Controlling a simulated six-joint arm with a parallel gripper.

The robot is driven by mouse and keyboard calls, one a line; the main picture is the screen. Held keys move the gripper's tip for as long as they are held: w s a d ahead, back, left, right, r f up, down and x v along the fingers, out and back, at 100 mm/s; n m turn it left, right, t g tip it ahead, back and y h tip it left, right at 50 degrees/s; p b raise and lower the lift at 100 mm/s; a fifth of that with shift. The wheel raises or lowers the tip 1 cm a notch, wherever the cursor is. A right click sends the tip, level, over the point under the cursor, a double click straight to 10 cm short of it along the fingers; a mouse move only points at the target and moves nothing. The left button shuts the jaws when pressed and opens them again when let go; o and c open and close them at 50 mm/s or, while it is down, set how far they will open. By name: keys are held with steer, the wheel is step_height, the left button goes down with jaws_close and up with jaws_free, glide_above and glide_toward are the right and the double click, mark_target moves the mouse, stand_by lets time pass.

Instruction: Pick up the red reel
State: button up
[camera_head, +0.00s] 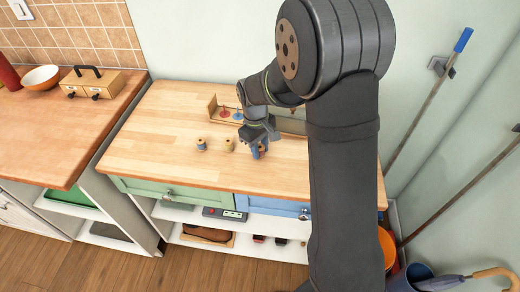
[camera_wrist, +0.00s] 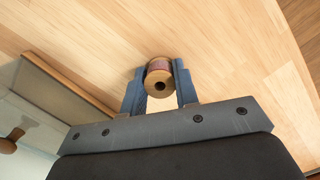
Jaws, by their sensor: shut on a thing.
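The red reel (camera_wrist: 159,79) is a small wooden spool with dull red thread, seen end-on in the wrist view with the hole in its flange facing the camera. My gripper (camera_wrist: 162,72) is shut on it, with one blue-grey finger on each side. In the head view my gripper (camera_head: 258,152) is low over the right part of the wooden worktop, and its fingers mostly hide the reel. I cannot tell whether the reel still touches the worktop.
A reel with blue thread (camera_head: 201,144) and a pale reel (camera_head: 229,145) stand left of my gripper. A wooden rack (camera_head: 212,105) with red and blue items is behind them by the wall.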

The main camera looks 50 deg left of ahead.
mark_target(262, 150)
steer(key=shift+r, duration=0.15)
step_height(262, 150, up, 4)
steer(key=shift+r, duration=0.15)
steer(key=w+d+r, duration=0.6)
steer(key=w+d, duration=0.1)
steer(key=d, duration=0.2)
steer(key=s+a+r+n, duration=0.1)
steer(key=s+a+n, duration=0.2)
steer(key=a+n, duration=0.6)
steer(key=s+a+r+n+t+y, duration=0.1)
steer(key=s+a+n, duration=0.2)
steer(key=a+n, duration=0.6)
steer(key=shift+s+a+y, duration=0.2)
steer(key=shift+a+y, duration=0.1)
steer(key=shift+a, duration=6.2)
steer(key=shift+r, duration=0.1)
steer(key=shift+f, duration=2.9)
